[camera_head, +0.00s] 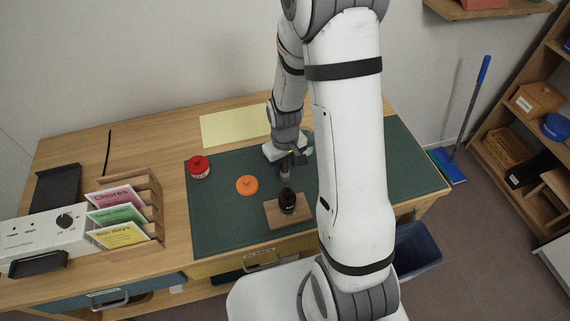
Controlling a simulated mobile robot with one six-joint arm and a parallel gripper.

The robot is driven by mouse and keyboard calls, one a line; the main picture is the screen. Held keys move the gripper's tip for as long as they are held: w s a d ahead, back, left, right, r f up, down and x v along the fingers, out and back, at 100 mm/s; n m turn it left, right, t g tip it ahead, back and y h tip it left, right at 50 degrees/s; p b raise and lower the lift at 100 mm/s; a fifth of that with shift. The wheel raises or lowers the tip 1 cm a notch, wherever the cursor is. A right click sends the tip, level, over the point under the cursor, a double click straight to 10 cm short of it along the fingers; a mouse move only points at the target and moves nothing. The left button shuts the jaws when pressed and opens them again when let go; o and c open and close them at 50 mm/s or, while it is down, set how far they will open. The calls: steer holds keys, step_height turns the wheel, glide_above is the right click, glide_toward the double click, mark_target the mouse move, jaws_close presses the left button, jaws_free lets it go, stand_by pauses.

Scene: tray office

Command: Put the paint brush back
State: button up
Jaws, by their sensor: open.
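My gripper (281,158) hangs low over the green mat (225,225), pointing down, with its jaws open. A small thing with a brownish upper part (286,168) stands or hangs just below the jaws. It may be the paint brush, but it is too small and partly covered to be sure. I cannot tell whether the jaws touch it. A dark bottle (288,201) stands upright on a small wooden board (272,214) just in front of the gripper. My arm hides the mat to the right of it.
A red-lidded jar (200,168) and an orange round piece (247,185) lie left on the mat. A yellow sheet (233,127) lies behind. A card rack (148,190) and a white control panel (45,229) stand at the left. A blue bin (417,248) is below right.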

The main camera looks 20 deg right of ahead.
step_height(320, 180, up, 12)
steer(key=shift+r, duration=0.1)
steer(key=s+r+m+t, duration=0.2)
steer(key=s+r+m, duration=0.1)
steer(key=s+r, duration=0.9)
steer(key=shift+s+t, duration=0.4)
steer(key=shift+s, duration=0.6)
